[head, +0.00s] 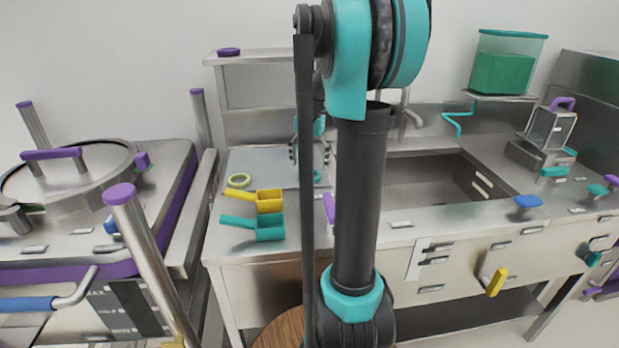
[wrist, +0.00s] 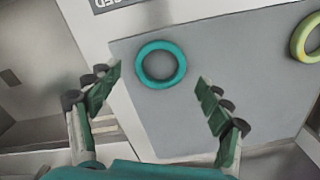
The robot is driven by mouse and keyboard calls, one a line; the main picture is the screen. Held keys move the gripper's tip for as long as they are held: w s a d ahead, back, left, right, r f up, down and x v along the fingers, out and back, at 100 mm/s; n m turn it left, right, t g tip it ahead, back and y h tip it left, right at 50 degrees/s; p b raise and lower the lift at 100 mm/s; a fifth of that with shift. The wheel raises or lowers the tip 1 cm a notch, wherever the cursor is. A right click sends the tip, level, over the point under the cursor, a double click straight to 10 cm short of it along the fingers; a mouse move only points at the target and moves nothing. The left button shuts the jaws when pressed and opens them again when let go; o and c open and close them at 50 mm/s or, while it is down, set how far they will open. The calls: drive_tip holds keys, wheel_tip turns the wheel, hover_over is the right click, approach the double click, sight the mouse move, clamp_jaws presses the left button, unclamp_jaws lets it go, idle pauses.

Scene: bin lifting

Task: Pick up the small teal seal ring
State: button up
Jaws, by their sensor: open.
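The small teal seal ring (wrist: 182,77) lies flat on a grey mat (wrist: 215,45) in the wrist view, ahead of my gripper and roughly between the lines of its fingers. My gripper (wrist: 158,88) is open and empty, with its two green fingers spread wide and apart from the ring. In the head view my gripper (head: 308,150) hangs over the mat (head: 285,160) on the counter. The ring is hard to make out there, partly behind my gripper and arm.
A yellow-green ring (head: 239,180) lies at the mat's left side; it also shows in the wrist view (wrist: 302,42). A yellow scoop (head: 268,200) and a teal scoop (head: 268,229) sit at the counter's front left. A sink (head: 425,175) lies right of my arm.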

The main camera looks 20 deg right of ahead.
sight(309, 171)
drive_tip(key=shift+a+f, duration=0.1)
drive_tip(key=shift+f, duration=1.7)
drive_tip(key=c, duration=1.1)
drive_tip(key=shift+o, duration=0.2)
drive_tip(key=shift+r, duration=0.1)
